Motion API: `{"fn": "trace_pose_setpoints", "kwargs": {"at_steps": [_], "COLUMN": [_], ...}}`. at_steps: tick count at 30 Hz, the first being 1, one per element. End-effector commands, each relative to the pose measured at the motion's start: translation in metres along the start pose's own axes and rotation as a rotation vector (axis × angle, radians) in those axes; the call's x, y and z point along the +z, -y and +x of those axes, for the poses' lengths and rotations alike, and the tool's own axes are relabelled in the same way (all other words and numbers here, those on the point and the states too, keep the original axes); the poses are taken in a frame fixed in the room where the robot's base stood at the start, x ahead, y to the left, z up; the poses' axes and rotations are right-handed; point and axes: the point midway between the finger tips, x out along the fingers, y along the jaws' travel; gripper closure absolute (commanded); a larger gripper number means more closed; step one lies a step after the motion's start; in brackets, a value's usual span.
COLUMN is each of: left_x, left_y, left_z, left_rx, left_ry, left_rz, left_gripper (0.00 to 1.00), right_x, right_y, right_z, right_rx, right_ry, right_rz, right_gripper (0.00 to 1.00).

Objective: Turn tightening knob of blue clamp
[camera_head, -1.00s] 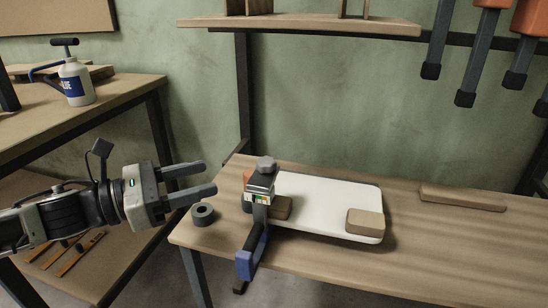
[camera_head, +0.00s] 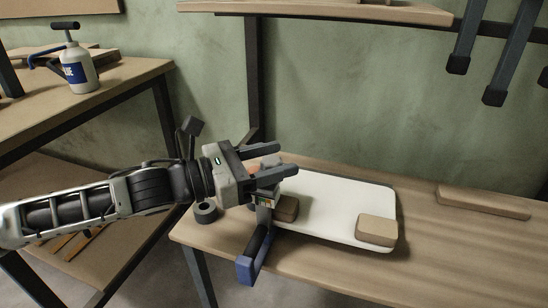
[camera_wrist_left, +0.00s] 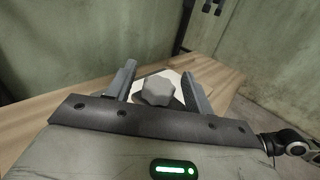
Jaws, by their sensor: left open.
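The blue clamp (camera_head: 256,253) sits at the left end of the white curved board (camera_head: 335,205), its blue handle hanging over the table's front edge. My left gripper (camera_head: 288,163) is open over the top of the clamp and hides the clamp's knob in the head view. In the left wrist view the grey lobed tightening knob (camera_wrist_left: 158,89) lies between the two open fingers (camera_wrist_left: 160,82), nearer the left one. A gap shows between the right finger and the knob. My right gripper is not in view.
Wooden blocks lie on the board, one at the front right (camera_head: 377,230) and one beside the clamp (camera_head: 286,207). A roll of dark tape (camera_head: 205,211) sits at the table's left corner. A long wooden piece (camera_head: 484,201) lies at the right.

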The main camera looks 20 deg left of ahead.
Motion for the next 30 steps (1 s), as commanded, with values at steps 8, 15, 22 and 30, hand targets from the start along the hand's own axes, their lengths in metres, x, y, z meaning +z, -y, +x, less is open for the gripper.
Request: {"fn": "trace_pose_setpoints", "kwargs": {"at_steps": [8,15,22,30], "left_x": [0.0,-0.001,-0.002,0.001], "left_y": [0.0,0.0,0.001,0.002], "left_z": [0.0,0.0,0.0,0.001], "left_rx": [0.0,0.016,0.097,0.307], "left_ry": [0.0,0.0,0.002,0.005], "left_rz": [0.0,0.0,-0.004,-0.013], "left_gripper": [0.92,0.92,0.92,0.92], "right_x": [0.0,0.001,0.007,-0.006], "right_y": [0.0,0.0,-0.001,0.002], "right_z": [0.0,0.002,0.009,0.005], "right_rx": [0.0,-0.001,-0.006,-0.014], "right_ry": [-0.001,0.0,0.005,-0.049], "right_rz": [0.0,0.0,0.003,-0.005], "right_gripper": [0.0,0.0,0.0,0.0]}}
